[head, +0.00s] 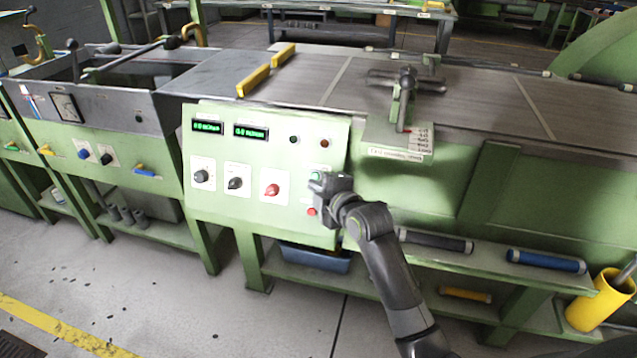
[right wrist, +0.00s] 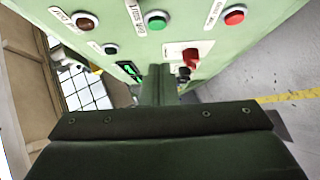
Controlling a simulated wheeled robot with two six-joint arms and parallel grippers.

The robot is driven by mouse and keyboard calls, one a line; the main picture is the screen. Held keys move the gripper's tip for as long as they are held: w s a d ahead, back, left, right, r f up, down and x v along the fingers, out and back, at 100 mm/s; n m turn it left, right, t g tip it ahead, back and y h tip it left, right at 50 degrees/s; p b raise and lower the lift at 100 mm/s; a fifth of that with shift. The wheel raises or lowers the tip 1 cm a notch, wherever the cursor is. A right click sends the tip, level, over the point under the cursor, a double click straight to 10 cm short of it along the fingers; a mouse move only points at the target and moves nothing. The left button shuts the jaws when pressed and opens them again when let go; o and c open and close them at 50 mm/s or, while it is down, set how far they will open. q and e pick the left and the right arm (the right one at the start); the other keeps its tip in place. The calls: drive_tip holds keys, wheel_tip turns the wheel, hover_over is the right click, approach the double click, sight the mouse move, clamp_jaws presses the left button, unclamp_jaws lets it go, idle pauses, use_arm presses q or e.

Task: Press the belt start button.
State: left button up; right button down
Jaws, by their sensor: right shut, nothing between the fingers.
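A round green button (head: 316,176) sits at the right side of the green control panel (head: 222,212). In the right wrist view the green button (right wrist: 155,20) is at the top, with a small white label beside it that I cannot read clearly. My right gripper (head: 316,188) is in front of the panel's right side, close to the green button. In the right wrist view its fingers (right wrist: 157,78) are together and empty, and the green button shows past their tips. I cannot tell whether they touch the panel. My left gripper is not in view.
A red button (head: 311,211) is below the green one. A red knob (head: 272,190) and two dark knobs are to the left. Small dark indicators and two green displays (head: 251,132) are above. The conveyor belt (head: 330,75) runs behind. A shelf with rollers is right of my arm.

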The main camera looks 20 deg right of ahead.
sight(311, 177)
drive_tip(key=w, duration=0.1)
drive_tip(key=w+d+f, duration=0.1)
drive_tip(key=w+d, duration=0.1)
drive_tip(key=w, duration=0.1)
drive_tip(key=shift+f, duration=0.4)
use_arm(q)
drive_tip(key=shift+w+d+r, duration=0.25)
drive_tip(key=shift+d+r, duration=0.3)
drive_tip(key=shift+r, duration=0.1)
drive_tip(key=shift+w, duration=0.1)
drive_tip(key=shift+b, duration=0.3)
use_arm(e)
drive_tip(key=shift+w, duration=0.15)
